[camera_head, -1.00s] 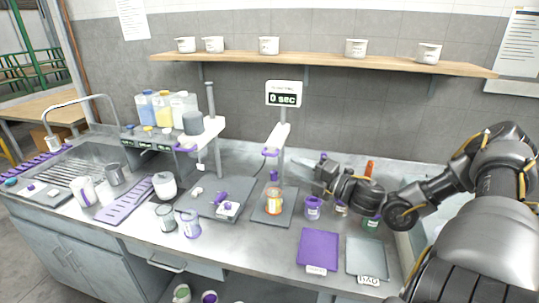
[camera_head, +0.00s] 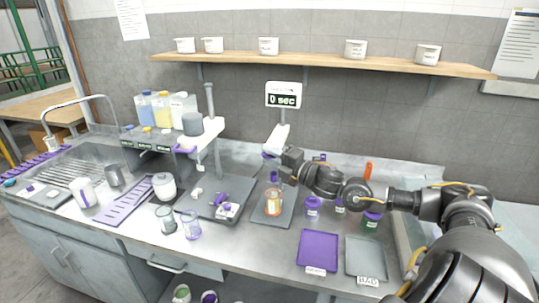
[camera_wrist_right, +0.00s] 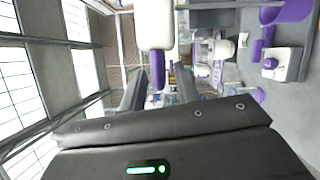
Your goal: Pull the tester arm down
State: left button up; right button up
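The tester has a white arm (camera_head: 278,139) with a purple handle (camera_head: 267,155), raised above a grey base plate (camera_head: 286,214). A jar with orange content (camera_head: 273,205) stands on the plate, with a purple piece (camera_head: 274,177) above it. My right gripper (camera_head: 284,166) is just right of the handle. In the right wrist view, my gripper (camera_wrist_right: 160,92) is open. The purple handle (camera_wrist_right: 157,70) appears between its fingers, under the white tester arm (camera_wrist_right: 153,25); I cannot tell whether they touch. My left gripper is not in view.
A display (camera_head: 284,94) above the tester reads "0 sec". Purple-labelled jars (camera_head: 312,209) stand right of the plate, beneath my right arm. A purple tray (camera_head: 318,250) and a grey tray (camera_head: 366,258) lie in front. A second stand (camera_head: 205,134) is at the left.

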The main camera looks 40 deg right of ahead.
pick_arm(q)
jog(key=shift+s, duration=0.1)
pick_arm(e)
jog(key=shift+w, duration=0.15)
grip_shut()
